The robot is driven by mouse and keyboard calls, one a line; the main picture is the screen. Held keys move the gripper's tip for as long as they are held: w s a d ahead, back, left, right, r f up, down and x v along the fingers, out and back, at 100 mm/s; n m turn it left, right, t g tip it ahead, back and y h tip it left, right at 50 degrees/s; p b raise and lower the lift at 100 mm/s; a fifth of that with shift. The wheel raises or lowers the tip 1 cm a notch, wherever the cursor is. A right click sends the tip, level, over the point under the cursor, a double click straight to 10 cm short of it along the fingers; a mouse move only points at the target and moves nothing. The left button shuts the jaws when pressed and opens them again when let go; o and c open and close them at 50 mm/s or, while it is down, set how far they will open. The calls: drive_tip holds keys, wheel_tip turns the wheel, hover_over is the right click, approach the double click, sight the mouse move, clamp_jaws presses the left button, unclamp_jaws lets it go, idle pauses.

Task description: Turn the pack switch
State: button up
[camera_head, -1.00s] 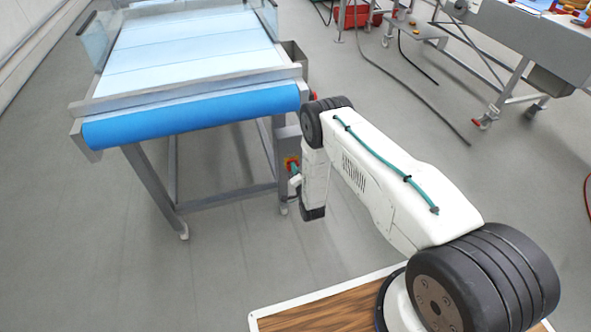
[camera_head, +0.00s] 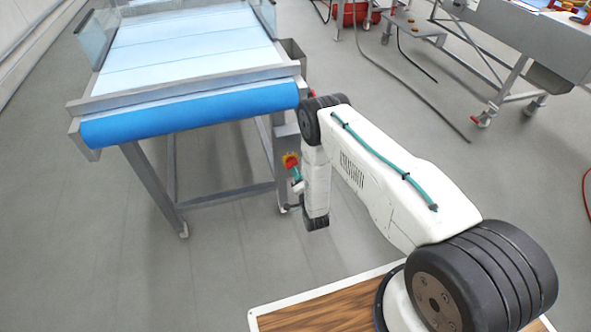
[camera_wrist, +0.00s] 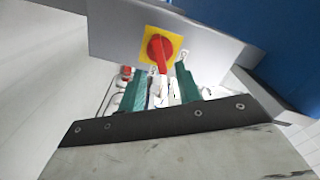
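The pack switch is a red rotary knob (camera_wrist: 158,48) on a square yellow plate (camera_wrist: 176,40), on a grey box (camera_wrist: 112,30). Its red handle points down, tilted slightly, in the wrist view. In the head view the switch (camera_head: 290,160) sits by the conveyor's right leg. My gripper (camera_wrist: 158,68) has two teal fingers, spread apart below the yellow plate. The handle's lower end appears between the fingertips; I cannot tell whether they touch it. In the head view my gripper (camera_head: 297,174) is small and partly hidden by my wrist, just below the switch.
The conveyor (camera_head: 185,88) with a blue front roller stands at the left, on a metal frame. Another metal machine (camera_head: 525,42) stands at the back right. Cables (camera_head: 408,90) lie on the floor. The floor between the machines is mostly open.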

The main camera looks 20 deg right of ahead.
sight(292, 163)
drive_tip(key=s, duration=0.3)
drive_tip(key=o, duration=0.9)
drive_tip(key=shift+a+n, duration=0.1)
drive_tip(key=shift+n, duration=0.2)
drive_tip(key=shift+c, duration=0.2)
drive_tip(key=w+n, duration=0.8)
drive_tip(key=n, duration=0.9)
drive_tip(key=shift+f, duration=0.1)
drive_tip(key=shift+a, duration=0.1)
drive_tip(key=c, duration=1)
